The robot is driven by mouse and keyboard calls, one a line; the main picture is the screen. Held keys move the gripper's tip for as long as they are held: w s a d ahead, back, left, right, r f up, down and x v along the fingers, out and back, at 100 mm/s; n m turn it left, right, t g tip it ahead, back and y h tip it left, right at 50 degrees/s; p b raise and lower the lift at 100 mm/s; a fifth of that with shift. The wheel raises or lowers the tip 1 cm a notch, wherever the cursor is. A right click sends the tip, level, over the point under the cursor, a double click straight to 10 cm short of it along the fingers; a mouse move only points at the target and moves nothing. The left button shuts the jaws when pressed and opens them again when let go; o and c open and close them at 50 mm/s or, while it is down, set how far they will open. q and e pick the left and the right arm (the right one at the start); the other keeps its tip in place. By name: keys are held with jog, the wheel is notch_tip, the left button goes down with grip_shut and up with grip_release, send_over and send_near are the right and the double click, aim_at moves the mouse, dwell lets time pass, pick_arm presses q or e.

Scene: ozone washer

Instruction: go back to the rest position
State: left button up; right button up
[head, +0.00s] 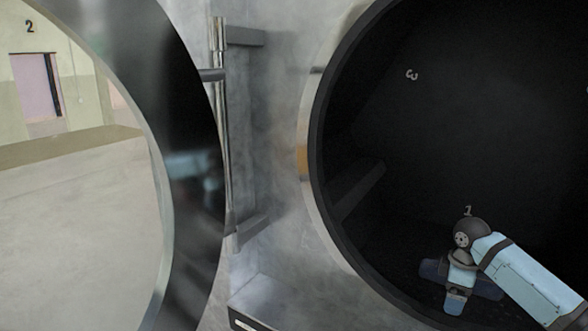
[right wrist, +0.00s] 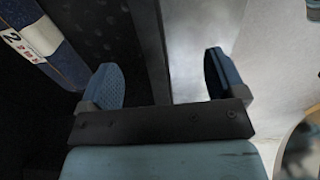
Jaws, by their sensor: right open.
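My right arm comes in from the lower right of the head view, in front of the dark round opening of the washer (head: 440,130). My right gripper (head: 457,298) is low in that opening, partly hidden by my own wrist. In the right wrist view my right gripper (right wrist: 162,78) has its two blue fingers wide apart. Nothing is held between them; a dark upright edge and a pale surface show behind the gap. My left gripper is in neither view.
The open round door (head: 190,200) of the washer stands at the left. Its metal hinge bar (head: 224,130) is between door and opening. A blue and white thing with a label (right wrist: 45,38) is at the upper left of the right wrist view. Pale floor shows through the door glass.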

jog(key=shift+m+t+y, duration=0.4)
jog(key=shift+y, duration=0.1)
jog(key=s+a+f, duration=1.1)
jog(key=shift+s+a+f, duration=0.25)
jog(key=shift+s+a, duration=0.05)
jog(key=shift+s, duration=0.05)
jog(key=s+a+f+m+t, duration=0.1)
jog(key=s+a+m, duration=0.1)
jog(key=s, duration=0.6)
jog(key=s+a+f+m+t, duration=0.1)
jog(key=s+a+m, duration=0.15)
jog(key=s, duration=0.65)
jog(key=s+d+r+m, duration=0.3)
jog(key=s+d+m, duration=0.1)
jog(key=s, duration=0.6)
pick_arm(q)
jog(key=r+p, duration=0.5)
jog(key=p, duration=0.1)
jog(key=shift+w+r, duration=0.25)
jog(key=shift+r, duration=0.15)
pick_arm(e)
jog(key=w+a+f+t+y, duration=0.2)
jog(key=w+a+f+t, duration=0.3)
jog(key=a+f+t, duration=0.1)
jog(key=shift+w+f+t, duration=0.25)
jog(key=shift+f+t, duration=0.55)
jog(key=shift+t, duration=0.2)
